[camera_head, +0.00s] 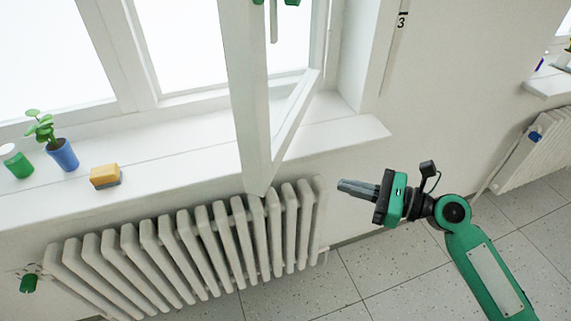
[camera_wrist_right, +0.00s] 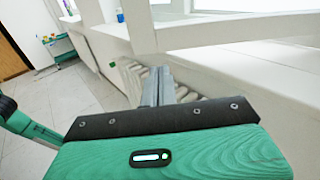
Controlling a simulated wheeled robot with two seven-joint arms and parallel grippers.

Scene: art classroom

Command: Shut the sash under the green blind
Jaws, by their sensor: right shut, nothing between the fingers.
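The white window sash (camera_head: 247,100) stands swung open into the room, its lower corner out over the sill and radiator. Green fittings (camera_head: 291,2) show at its top, cut by the picture edge. No green blind is in view. My right gripper (camera_head: 342,187) is shut and empty, to the right of the sash's lower corner and apart from it, with its fingers pointing left. In the right wrist view the shut fingers (camera_wrist_right: 158,76) point forward, with a white upright (camera_wrist_right: 140,25), seemingly the sash edge, just beyond. My left gripper is out of view.
On the sill (camera_head: 190,155) stand a potted plant in a blue pot (camera_head: 62,155), a green pot (camera_head: 18,165) and a yellow sponge (camera_head: 104,175). A radiator (camera_head: 180,250) is below. Bare floor (camera_head: 400,270) lies right of it; a second radiator (camera_head: 535,160) is farther right.

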